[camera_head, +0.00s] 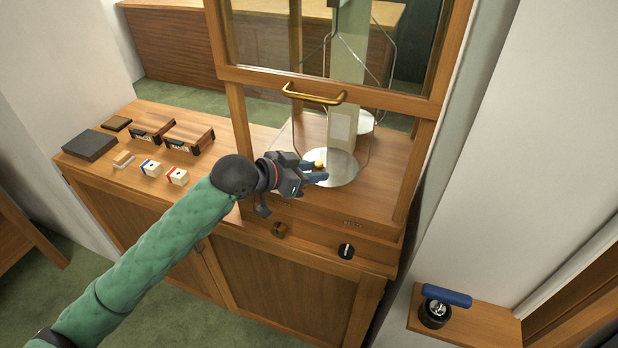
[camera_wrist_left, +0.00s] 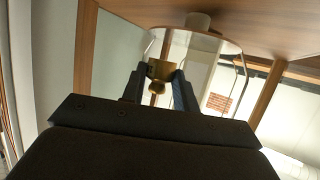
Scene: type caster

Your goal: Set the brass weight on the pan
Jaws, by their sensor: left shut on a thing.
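My left gripper (camera_head: 316,175) reaches through the open front of the wooden balance case and is shut on the brass weight (camera_head: 319,165). In the left wrist view the brass weight (camera_wrist_left: 157,72) sits between the two dark fingertips (camera_wrist_left: 160,88). The round silver pan (camera_head: 342,170) hangs from thin wires inside the case. In the head view the weight and fingertips overlap the left part of the pan. I cannot tell whether the weight touches the pan. My right gripper is not in view.
The glazed sash with a brass handle (camera_head: 314,97) is raised above my arm. Case posts stand on both sides. A black knob (camera_head: 345,251) and a brass knob (camera_head: 279,230) are on the front. Boxes and small blocks (camera_head: 151,167) lie on the counter at left.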

